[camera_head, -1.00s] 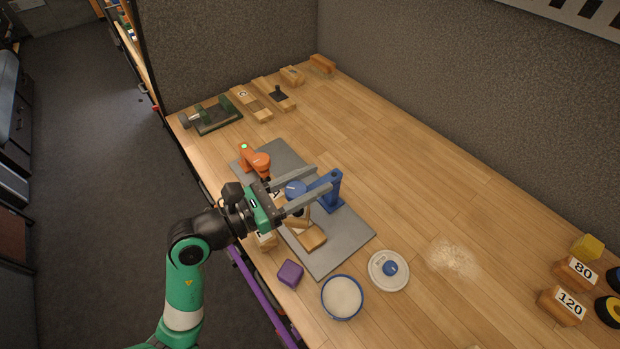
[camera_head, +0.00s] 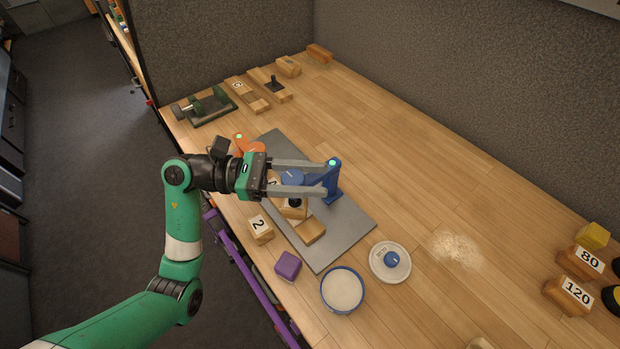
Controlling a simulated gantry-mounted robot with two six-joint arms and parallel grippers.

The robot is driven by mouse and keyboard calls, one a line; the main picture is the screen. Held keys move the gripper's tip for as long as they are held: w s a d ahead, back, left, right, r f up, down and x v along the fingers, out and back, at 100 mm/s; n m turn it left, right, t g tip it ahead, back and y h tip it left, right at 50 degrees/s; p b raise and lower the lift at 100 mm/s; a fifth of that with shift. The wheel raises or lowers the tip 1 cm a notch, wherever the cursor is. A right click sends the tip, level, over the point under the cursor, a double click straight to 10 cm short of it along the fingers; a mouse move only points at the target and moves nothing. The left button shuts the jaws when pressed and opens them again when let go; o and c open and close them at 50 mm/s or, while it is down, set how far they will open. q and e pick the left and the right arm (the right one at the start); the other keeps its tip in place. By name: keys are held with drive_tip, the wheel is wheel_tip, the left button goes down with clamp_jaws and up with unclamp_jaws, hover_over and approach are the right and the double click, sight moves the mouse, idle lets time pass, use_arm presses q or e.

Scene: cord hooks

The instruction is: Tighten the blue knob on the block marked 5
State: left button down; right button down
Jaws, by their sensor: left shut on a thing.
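My left gripper (camera_head: 325,178) reaches in from the left over the grey mat (camera_head: 345,238). Its two long fingers lie on either side of the round blue knob (camera_head: 292,177) and are shut on it. A blue post (camera_head: 331,182) with a lit green light on top stands at the fingertips. A wooden block (camera_head: 272,182) with a white label shows partly beneath the gripper; its number is mostly hidden. My right gripper is not in view.
A block marked 2 (camera_head: 260,229), a purple block (camera_head: 287,264), a blue-rimmed bowl (camera_head: 342,290) and a lidded dish (camera_head: 390,262) are nearer. The table at right is mostly clear.

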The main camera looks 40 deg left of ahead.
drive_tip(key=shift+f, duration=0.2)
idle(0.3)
use_arm(q)
drive_tip(key=shift+c, duration=1.6)
unclamp_jaws()
drive_tip(key=shift+s, duration=0.1)
